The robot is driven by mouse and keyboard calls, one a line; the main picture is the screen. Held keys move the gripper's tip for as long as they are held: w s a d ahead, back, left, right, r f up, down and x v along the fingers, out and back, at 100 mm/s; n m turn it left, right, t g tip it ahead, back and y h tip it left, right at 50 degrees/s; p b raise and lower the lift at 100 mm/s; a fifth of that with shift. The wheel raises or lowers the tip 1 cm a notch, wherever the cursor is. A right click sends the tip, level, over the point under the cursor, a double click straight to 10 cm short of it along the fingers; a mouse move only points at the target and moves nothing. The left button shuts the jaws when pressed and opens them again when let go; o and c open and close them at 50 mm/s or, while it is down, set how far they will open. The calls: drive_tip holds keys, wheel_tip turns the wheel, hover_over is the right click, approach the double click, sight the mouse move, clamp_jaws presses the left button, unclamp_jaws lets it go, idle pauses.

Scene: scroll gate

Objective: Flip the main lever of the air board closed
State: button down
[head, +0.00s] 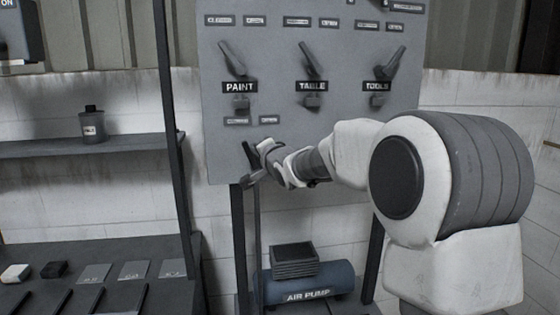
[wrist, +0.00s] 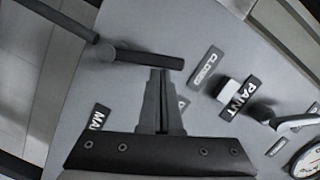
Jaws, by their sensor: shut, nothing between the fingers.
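The grey air board (head: 300,135) stands in the middle of the head view. Its main lever (head: 249,154) is a dark bar near the lower left corner, partly hidden by my gripper (head: 252,178). In the wrist view the lever (wrist: 148,58) lies across the picture, just beyond the fingertips of my gripper (wrist: 161,72). The fingers are shut together with nothing between them. Their tips are at or very near the bar; I cannot tell whether they touch. A MAIN label (wrist: 97,118) is partly covered by the gripper. A CLOSED label (wrist: 206,67) shows to the right.
Higher on the board are the paint lever (head: 233,60), table lever (head: 311,62) and tools lever (head: 388,65). Below stands an air pump (head: 308,282). A shelf (head: 60,148) with a dark bottle (head: 93,128) and a bench (head: 90,250) are at the left.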

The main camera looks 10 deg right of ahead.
drive_tip(key=shift+a+f+n, duration=0.1)
drive_tip(key=shift+a+n, duration=0.3)
drive_tip(key=shift+a, duration=0.2)
drive_tip(key=shift+a+b, duration=0.15)
drive_tip(key=shift+b, duration=0.15)
